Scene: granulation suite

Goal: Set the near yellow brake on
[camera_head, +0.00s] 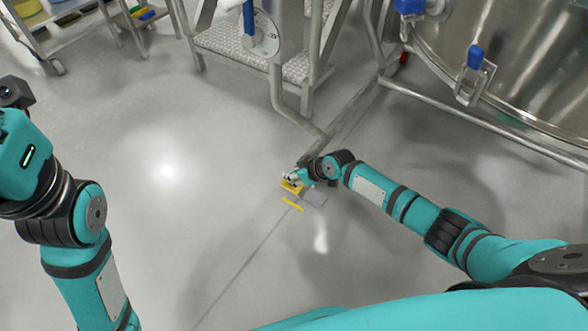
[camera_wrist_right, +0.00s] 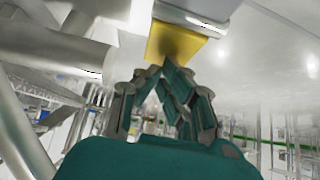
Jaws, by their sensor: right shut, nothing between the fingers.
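A yellow brake pedal (camera_head: 291,187) shows low at the floor by the near end of the steel frame, partly hidden by my right gripper. In the right wrist view a yellow plate (camera_wrist_right: 175,42) sits just beyond the fingertips, under a pale part. My right gripper (camera_head: 292,179) is shut and empty, right at the pedal; its fingers (camera_wrist_right: 168,80) come together close below the yellow plate. I cannot tell whether they touch it. My left arm is at the left, and its fingers are out of the picture.
A large steel vessel (camera_head: 520,60) stands at the upper right. A cart (camera_head: 75,25) stands far left; the floor between is clear.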

